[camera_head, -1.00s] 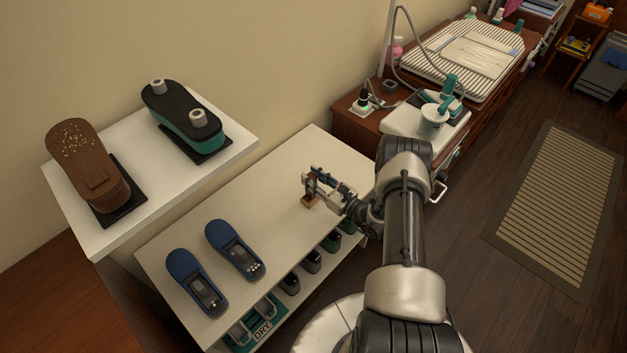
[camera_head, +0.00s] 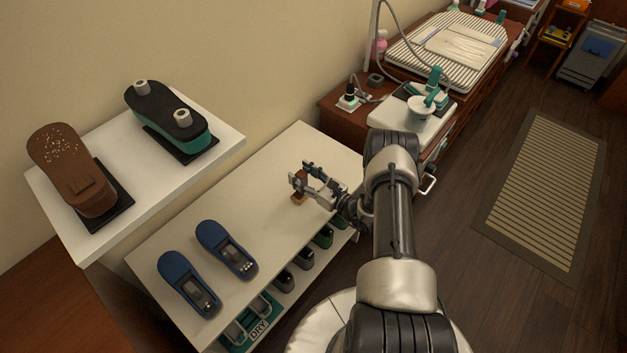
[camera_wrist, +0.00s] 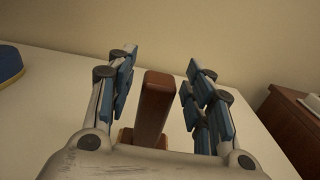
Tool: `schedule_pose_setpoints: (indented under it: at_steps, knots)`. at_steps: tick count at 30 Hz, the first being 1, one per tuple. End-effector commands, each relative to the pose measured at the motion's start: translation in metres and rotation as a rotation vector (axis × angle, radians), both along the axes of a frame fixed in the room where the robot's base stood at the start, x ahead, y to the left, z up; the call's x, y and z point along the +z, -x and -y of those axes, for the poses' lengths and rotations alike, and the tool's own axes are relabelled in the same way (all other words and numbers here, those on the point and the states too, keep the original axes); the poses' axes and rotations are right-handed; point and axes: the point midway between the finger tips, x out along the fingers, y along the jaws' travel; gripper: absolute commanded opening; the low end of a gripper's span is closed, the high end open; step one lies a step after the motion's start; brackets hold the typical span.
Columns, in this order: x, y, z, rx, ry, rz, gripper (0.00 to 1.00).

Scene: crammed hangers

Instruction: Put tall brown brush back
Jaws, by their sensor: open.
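The tall brown brush (camera_wrist: 153,108) stands upright on the white shelf top (camera_head: 262,185), its brown block handle rising between my fingers in the wrist view. Its lighter base shows low in that view, partly hidden by my gripper's body. My gripper (camera_wrist: 166,85) is open, with one blue-padded finger on each side of the handle and a visible gap to both. In the head view my gripper (camera_head: 302,179) is at the shelf's far right part, and only a little of the brush (camera_head: 299,199) shows beneath it.
Two blue shoe-shaped items (camera_head: 227,250) lie at the shelf's front left. A higher white shelf (camera_head: 80,248) carries a brown sole-shaped block (camera_head: 72,175) and a black-and-teal one (camera_head: 170,118). Dark items sit in the lower shelf. A wooden cabinet (camera_head: 340,122) stands to the right.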

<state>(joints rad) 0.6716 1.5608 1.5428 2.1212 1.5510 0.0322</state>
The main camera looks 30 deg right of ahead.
Motion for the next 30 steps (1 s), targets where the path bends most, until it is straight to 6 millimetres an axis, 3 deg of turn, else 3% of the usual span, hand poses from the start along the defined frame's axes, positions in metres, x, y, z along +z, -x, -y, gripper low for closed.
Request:
schedule_pose_setpoints:
  at_steps: [5, 21, 27, 30]
  knots:
    - [0.001, 0.017, 0.008, -0.005, -0.001, -0.003, 0.47]
    - [0.003, 0.134, 0.055, -0.006, -0.001, 0.0, 0.47]
    - [0.003, 0.157, 0.062, -0.002, 0.0, 0.0, 0.47]
    - [0.008, 0.159, 0.062, 0.015, 0.009, 0.002, 0.47]
